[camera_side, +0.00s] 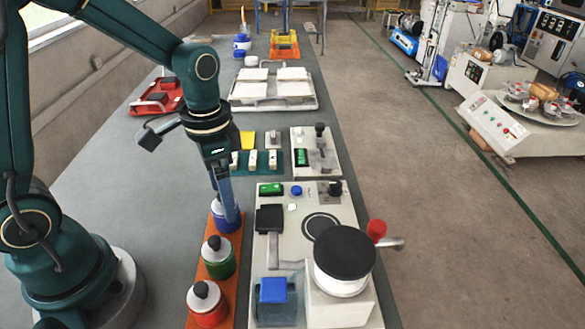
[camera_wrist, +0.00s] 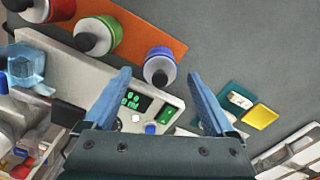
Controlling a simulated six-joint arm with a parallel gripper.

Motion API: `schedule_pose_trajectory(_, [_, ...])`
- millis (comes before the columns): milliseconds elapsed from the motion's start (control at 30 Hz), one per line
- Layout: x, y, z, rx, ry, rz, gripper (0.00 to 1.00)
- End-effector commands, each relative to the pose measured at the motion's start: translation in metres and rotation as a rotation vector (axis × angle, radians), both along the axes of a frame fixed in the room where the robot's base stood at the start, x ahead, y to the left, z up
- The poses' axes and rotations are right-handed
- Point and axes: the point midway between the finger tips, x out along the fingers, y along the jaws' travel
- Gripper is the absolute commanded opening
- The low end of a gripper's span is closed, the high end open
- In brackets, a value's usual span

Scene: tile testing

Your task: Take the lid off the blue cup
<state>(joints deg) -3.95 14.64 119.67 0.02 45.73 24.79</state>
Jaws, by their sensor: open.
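The blue cup (camera_side: 231,222) stands upright at the far end of an orange board (camera_side: 218,251). Its grey-white lid with a black knob shows in the wrist view (camera_wrist: 160,66). My gripper (camera_side: 227,199) is right at the cup's top in the side view, where its blue fingers hide most of the lid. In the wrist view the open fingers (camera_wrist: 159,75) stand apart with the cup's lid between their tips in the picture. I cannot tell whether they touch it. Nothing is held.
A green cup (camera_side: 218,257) and a red cup (camera_side: 207,303), both lidded, stand nearer on the board. A testing machine (camera_side: 290,222) with a black disc is close on the right. A yellow block (camera_side: 247,140) and a teal holder lie beyond. Bare table lies left of the board.

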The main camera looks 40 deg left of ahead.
Motion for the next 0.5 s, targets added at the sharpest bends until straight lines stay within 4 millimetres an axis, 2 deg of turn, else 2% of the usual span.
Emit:
schedule_pose_trajectory(267, [0.0000,-0.0001,-0.0018,0.000,-0.001,0.000,0.90])
schedule_pose_trajectory(400, [0.0000,-0.0001,-0.0017,0.000,-0.001,0.000,0.36])
schedule_pose_trajectory(500, [0.0000,0.0000,-0.0016,0.001,-0.001,0.000,0.01])
